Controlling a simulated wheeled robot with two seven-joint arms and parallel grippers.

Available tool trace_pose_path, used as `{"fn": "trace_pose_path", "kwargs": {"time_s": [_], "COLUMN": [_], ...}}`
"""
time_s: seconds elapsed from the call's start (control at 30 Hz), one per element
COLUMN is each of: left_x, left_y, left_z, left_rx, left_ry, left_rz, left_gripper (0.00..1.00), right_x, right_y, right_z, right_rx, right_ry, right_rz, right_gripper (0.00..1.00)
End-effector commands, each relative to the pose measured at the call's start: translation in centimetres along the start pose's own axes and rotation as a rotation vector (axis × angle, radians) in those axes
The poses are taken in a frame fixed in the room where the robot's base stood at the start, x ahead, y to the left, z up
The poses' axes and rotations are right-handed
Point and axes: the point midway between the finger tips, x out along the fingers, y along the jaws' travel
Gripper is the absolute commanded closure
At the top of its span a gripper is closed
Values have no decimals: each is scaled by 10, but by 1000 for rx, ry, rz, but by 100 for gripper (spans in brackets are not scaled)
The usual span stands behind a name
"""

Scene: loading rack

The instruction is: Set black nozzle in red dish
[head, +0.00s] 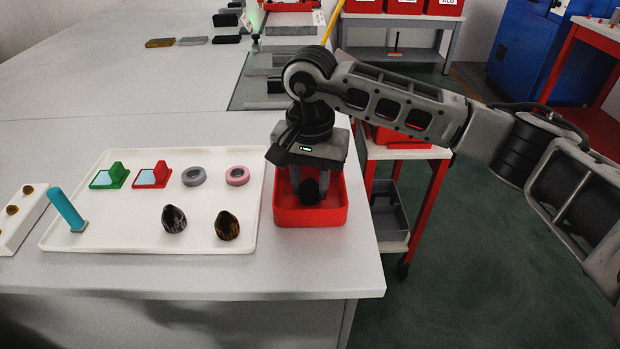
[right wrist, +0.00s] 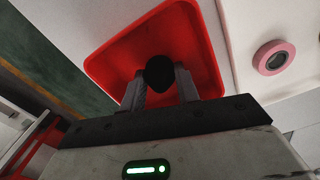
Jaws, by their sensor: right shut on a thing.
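The red dish (head: 325,216) stands on the table near its right edge, to the right of the white tray. My right gripper (head: 310,186) points down inside the dish's outline, shut on the black nozzle (head: 310,193). In the right wrist view, the black nozzle (right wrist: 159,72) sits between the two fingertips (right wrist: 160,88), with the red dish (right wrist: 110,62) around it. I cannot tell whether the nozzle touches the dish floor. My left gripper is not in view.
The white tray (head: 140,240) holds a green holder (head: 110,176), a red holder (head: 152,176), a grey ring (head: 194,176), a pink ring (head: 237,176), two dark nozzles (head: 228,226) and a teal upright piece (head: 66,209). The table's right edge lies close beside the dish.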

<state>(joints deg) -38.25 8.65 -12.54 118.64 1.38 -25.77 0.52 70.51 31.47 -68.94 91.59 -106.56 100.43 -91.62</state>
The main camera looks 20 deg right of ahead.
Motion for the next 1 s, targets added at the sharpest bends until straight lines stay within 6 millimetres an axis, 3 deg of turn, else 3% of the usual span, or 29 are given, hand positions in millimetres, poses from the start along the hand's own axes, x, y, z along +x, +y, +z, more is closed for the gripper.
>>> {"fn": "trace_pose_path", "kwargs": {"time_s": [0.2, 0.23, 0.3, 0.73, 1.0], "left_x": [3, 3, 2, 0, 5], "left_y": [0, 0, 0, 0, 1], "left_z": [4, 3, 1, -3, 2], "left_rx": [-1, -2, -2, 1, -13], "left_ry": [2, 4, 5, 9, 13], "left_rz": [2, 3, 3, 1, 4], "left_gripper": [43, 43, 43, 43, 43], "right_x": [5, 4, 3, -7, -63], "right_y": [0, 0, 0, 0, -1], "right_z": [0, 0, 0, 0, -1], "right_rx": [0, 0, 0, 0, 0], "right_ry": [0, 0, 0, 1, 4], "right_rz": [0, 1, 1, -1, -3], "right_gripper": [91, 66, 47, 47, 47]}}
